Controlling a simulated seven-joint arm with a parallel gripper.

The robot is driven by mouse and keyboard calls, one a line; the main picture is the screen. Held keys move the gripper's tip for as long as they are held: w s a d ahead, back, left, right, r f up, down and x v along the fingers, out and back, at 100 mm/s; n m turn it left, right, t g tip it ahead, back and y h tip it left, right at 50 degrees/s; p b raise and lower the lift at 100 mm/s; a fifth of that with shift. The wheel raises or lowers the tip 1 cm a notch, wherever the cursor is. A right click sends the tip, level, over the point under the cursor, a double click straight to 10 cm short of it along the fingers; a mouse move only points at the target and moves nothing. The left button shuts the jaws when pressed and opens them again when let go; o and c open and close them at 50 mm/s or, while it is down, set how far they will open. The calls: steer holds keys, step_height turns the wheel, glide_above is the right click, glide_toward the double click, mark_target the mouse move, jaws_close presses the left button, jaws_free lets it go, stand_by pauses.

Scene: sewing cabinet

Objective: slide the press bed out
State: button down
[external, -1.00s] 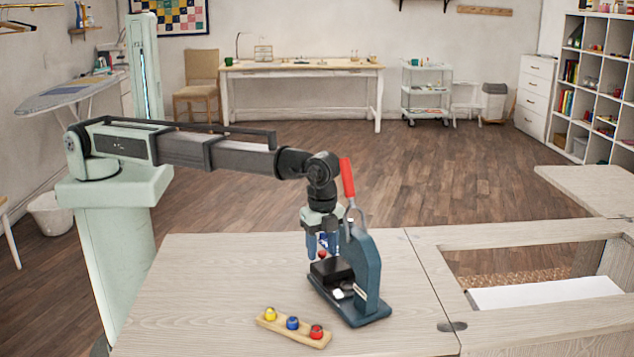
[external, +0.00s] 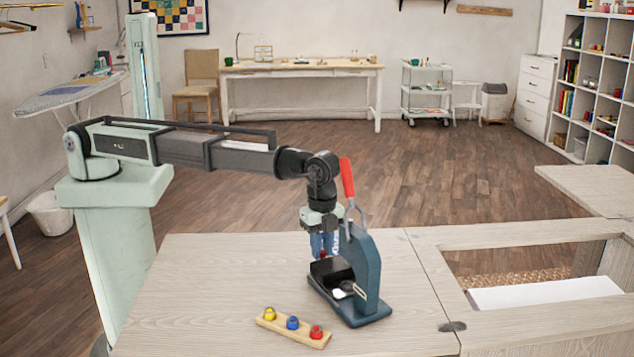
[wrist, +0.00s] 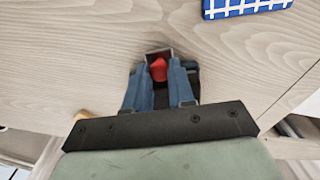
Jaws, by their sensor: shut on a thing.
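The blue press (external: 364,275) with a red-handled lever (external: 347,177) stands upright on the pale wooden table. Its black bed block (external: 330,271) sits low at the front-left of the press, above the base. A red knob (wrist: 158,70) shows in the wrist view between the blue fingers. My gripper (external: 324,254) is shut on this red knob, pointing down over the bed side of the press; it also shows in the wrist view (wrist: 159,68). The fingers hide most of the knob in the external view, and the gripper hides much of the press in the wrist view.
A wooden rack (external: 270,319) with yellow, blue and red round pieces lies in front of the press. The table (external: 200,290) is clear to the left. A rectangular opening (external: 520,262) lies to the right. A blue gridded item (wrist: 248,6) shows in the wrist view.

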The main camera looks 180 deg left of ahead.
steer(key=s+d, duration=0.1)
steer(key=s, duration=0.1)
steer(key=s+d, duration=0.1)
steer(key=s, duration=0.2)
steer(key=s+d, duration=0.1)
steer(key=s, duration=0.2)
steer(key=shift+d, duration=0.3)
steer(key=shift+s, duration=0.1)
steer(key=c, duration=1)
jaws_free()
steer(key=shift+o, duration=0.2)
steer(key=shift+r, duration=0.1)
steer(key=shift+r, duration=0.2)
step_height(320, 180, up, 13)
steer(key=shift+r, duration=0.1)
